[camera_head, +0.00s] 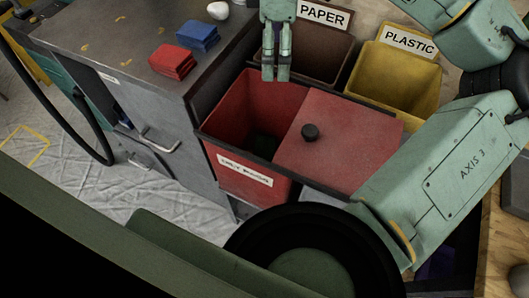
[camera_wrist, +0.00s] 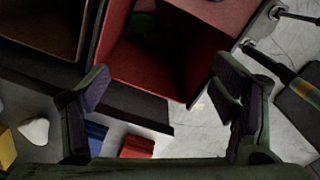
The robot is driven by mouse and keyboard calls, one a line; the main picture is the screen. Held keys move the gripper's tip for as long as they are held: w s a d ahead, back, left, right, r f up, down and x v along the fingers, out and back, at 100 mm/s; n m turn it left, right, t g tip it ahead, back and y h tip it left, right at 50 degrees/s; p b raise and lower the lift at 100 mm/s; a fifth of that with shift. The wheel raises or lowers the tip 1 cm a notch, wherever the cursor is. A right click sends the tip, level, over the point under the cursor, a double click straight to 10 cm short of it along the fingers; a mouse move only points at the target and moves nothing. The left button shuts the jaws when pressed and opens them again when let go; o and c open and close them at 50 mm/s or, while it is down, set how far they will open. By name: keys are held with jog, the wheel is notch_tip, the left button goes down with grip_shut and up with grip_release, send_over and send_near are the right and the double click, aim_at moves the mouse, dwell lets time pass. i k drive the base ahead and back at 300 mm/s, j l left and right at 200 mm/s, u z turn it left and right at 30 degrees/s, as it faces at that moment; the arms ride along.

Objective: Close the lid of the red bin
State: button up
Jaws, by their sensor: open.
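The red bin (camera_head: 225,168) stands beside the grey cabinet, with a white label on its front. Its red lid (camera_head: 345,142) with a black knob (camera_head: 310,131) lies flat over the right part, and the left part of the opening is uncovered. My gripper (camera_head: 275,77) hangs above the back edge of the bin opening, with nothing between its fingers. In the wrist view my gripper (camera_wrist: 160,90) shows its two fingers wide apart, with the bin's open inside (camera_wrist: 165,65) beyond them. The inside is dark, with a dim green patch at the bottom.
A brown PAPER bin (camera_head: 335,48) and a yellow PLASTIC bin (camera_head: 395,75) stand behind. Red (camera_head: 172,62) and blue (camera_head: 198,36) stacks and a white lump (camera_head: 217,10) lie on the grey cabinet top (camera_head: 130,60). Sheeted floor lies at the left.

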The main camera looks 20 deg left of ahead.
aim_at(336, 143)
jog(key=k, duration=1)
